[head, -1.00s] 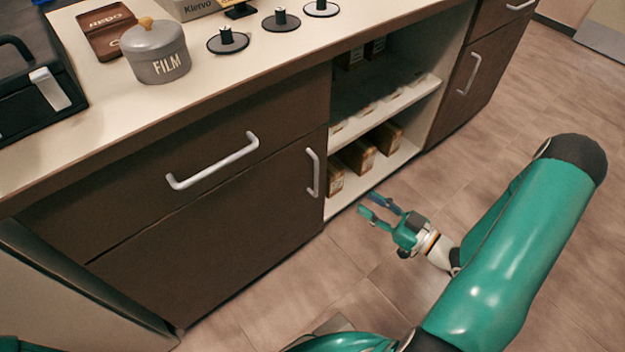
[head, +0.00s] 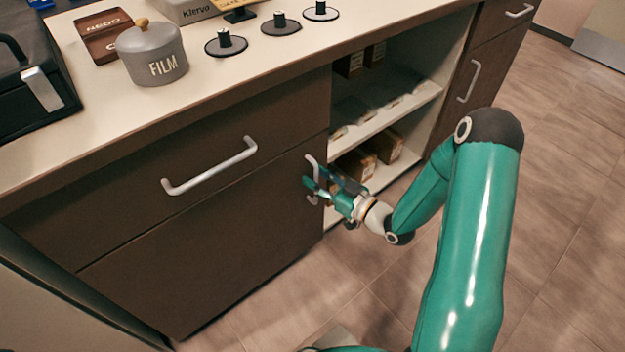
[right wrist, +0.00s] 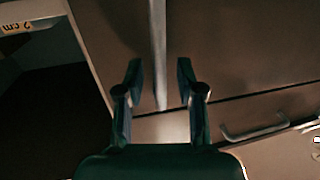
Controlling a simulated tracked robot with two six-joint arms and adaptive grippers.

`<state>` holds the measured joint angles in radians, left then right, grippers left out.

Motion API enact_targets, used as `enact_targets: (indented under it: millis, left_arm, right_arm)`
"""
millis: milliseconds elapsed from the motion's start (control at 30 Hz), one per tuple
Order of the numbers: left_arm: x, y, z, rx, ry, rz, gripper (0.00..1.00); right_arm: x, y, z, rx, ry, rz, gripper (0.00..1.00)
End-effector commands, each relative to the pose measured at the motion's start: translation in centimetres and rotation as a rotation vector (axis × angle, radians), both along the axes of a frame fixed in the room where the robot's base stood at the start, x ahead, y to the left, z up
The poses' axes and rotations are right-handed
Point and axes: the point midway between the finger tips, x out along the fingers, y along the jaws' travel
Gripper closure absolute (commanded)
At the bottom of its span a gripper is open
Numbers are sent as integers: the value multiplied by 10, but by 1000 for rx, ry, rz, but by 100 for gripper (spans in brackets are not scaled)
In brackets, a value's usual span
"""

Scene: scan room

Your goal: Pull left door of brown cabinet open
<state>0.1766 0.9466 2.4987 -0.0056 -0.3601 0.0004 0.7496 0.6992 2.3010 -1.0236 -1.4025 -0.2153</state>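The left door (head: 215,245) of the brown cabinet is the dark brown panel below the wide drawer, and it looks closed. Its upright silver handle (head: 310,160) is near the door's right edge, partly hidden by my right gripper (head: 308,188). In the right wrist view the handle (right wrist: 158,45) runs between the two fingers of the right gripper (right wrist: 158,80), which are apart on either side of it. Gaps show between the fingers and the bar. My left gripper is not in view.
The open shelves (head: 385,115) beside the door hold small boxes. The drawer above has a horizontal handle (head: 210,166). On the countertop (head: 100,115) stand a grey FILM pot (head: 153,55), a black case (head: 35,90) and several reels. The floor (head: 300,290) before the door is clear.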

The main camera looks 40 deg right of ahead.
Motion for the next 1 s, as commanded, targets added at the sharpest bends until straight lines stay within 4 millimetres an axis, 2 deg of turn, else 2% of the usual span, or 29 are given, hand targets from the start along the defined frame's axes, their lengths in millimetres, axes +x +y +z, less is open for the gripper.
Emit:
enact_targets:
  millis: [333,567,867,900,1000]
  left_arm:
    - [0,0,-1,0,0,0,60]
    - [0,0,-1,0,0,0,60]
    - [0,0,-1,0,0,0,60]
    - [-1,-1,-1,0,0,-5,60]
    - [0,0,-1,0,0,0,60]
  right_arm:
    - [4,2,0,0,0,1,63]
    - [4,2,0,0,-1,1,99]
    - [4,2,0,0,-1,2,100]
    - [4,19,0,6,3,7,100]
    - [4,8,0,1,0,6,100]
